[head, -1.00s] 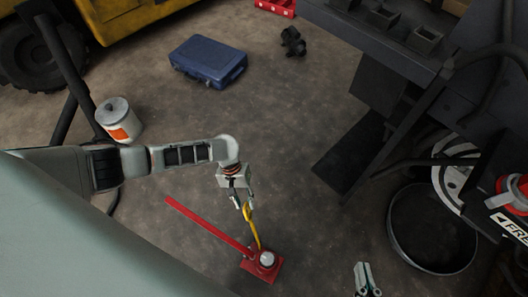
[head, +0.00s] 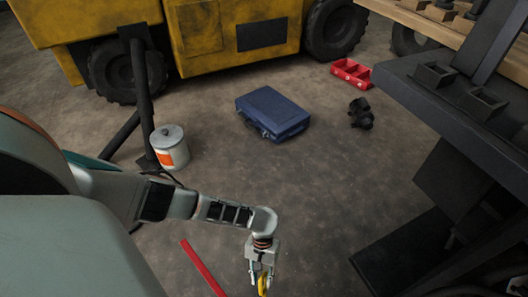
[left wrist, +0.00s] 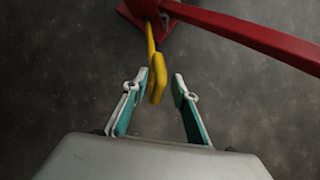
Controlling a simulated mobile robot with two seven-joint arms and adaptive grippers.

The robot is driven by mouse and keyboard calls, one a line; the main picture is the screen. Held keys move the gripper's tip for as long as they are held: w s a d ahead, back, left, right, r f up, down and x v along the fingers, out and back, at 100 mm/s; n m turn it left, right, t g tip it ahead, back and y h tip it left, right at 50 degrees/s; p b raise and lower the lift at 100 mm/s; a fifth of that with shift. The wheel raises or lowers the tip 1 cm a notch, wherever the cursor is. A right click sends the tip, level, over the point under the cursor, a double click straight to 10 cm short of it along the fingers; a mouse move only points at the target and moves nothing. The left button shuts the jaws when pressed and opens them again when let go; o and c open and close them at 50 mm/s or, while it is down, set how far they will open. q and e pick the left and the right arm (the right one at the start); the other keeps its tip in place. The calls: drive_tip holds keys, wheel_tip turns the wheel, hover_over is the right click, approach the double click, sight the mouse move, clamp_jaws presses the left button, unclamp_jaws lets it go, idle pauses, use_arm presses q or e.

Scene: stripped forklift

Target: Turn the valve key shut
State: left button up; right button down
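The yellow valve key (left wrist: 157,75) runs from a red base (left wrist: 143,10) at the top of the left wrist view, its grip end toward me. My left gripper (left wrist: 157,80) is open, one finger on each side of that grip end, with gaps showing at both sides. In the head view my left gripper (head: 263,281) is at the bottom edge, and only a bit of the yellow key (head: 263,284) shows. My right gripper is not in view.
A long red bar (left wrist: 250,36) slants off to the right in the left wrist view; part of this bar (head: 202,268) also shows in the head view. A blue case (head: 272,113), a white canister (head: 169,147) and a red bin (head: 351,73) stand farther away. Dark machinery fills the right.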

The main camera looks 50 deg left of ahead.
use_arm(q)
drive_tip(key=shift+r, duration=0.1)
clamp_jaws()
drive_tip(key=shift+m+t, duration=0.3)
drive_tip(key=shift+s+a+f+m+t+h, duration=0.1)
drive_tip(key=shift+s+f+m+t+h, duration=0.15)
drive_tip(key=shift+m+h, duration=0.4)
drive_tip(key=shift+w+a+f+m+t+h+b, duration=0.15)
drive_tip(key=shift+m+t+h+b, duration=0.4)
drive_tip(key=shift+m, duration=1.05)
drive_tip(key=shift+s+a+f+m+h+b, duration=0.1)
drive_tip(key=shift+m+h+b, duration=0.25)
drive_tip(key=shift+m+h, duration=0.85)
drive_tip(key=shift+w+a+f+m+t+h+b, duration=0.15)
drive_tip(key=shift+m+t+h+b, duration=0.25)
drive_tip(key=shift+m, duration=1.55)
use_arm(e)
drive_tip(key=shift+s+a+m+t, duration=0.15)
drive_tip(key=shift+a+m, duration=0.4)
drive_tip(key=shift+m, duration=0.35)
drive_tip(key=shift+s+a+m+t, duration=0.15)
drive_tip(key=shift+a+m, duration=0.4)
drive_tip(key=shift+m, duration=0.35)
use_arm(q)
drive_tip(key=shift+r, duration=0.1)
